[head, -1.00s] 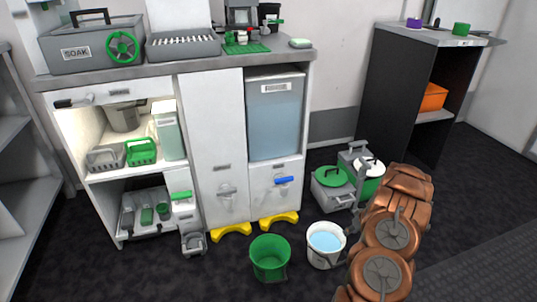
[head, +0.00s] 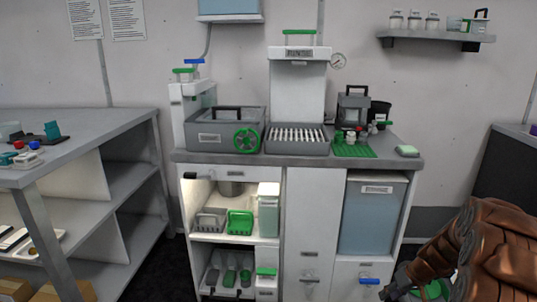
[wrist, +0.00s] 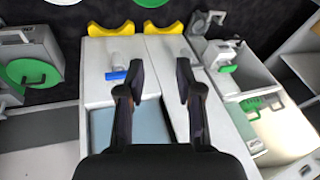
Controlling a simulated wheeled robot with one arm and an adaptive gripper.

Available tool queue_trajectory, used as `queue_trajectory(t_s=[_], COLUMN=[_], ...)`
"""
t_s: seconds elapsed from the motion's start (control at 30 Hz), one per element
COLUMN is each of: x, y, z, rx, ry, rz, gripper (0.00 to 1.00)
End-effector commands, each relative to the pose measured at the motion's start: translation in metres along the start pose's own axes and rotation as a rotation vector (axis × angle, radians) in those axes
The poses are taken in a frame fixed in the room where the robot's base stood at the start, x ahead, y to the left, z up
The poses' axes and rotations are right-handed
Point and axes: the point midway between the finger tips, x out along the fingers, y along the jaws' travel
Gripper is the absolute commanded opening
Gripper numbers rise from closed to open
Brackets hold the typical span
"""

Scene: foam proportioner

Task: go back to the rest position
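My gripper (wrist: 157,82) shows in the wrist view with its two dark fingers apart and nothing between them. It points down over the front of the cabinet (wrist: 160,62), near the blue tap handle (wrist: 116,75). In the head view my brown arm comes in at the lower right, beside the cabinet (head: 312,215). The blue tap handle (head: 369,281) is left of the arm there. My gripper is at most partly visible at the bottom edge of the head view.
The worktop (head: 345,158) carries a grey soak tank (head: 225,122), a slotted rack (head: 297,140) and a green mat (head: 354,150). A grey shelf unit (head: 90,140) stands at left. Yellow feet (wrist: 108,29) and a green round lid (wrist: 32,74) are near the cabinet's base.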

Motion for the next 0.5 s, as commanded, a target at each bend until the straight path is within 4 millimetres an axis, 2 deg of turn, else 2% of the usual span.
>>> queue_trajectory(t_s=[0.03,0.3,0.5], x=[-0.026,-0.105,-0.162], y=[-0.025,-0.129,-0.196], z=[-0.008,-0.005,0.011], rx=[-0.012,-0.031,-0.04], ry=[-0.01,-0.096,-0.165], rz=[-0.005,-0.031,-0.028], gripper=[0.35,0.35,0.35])
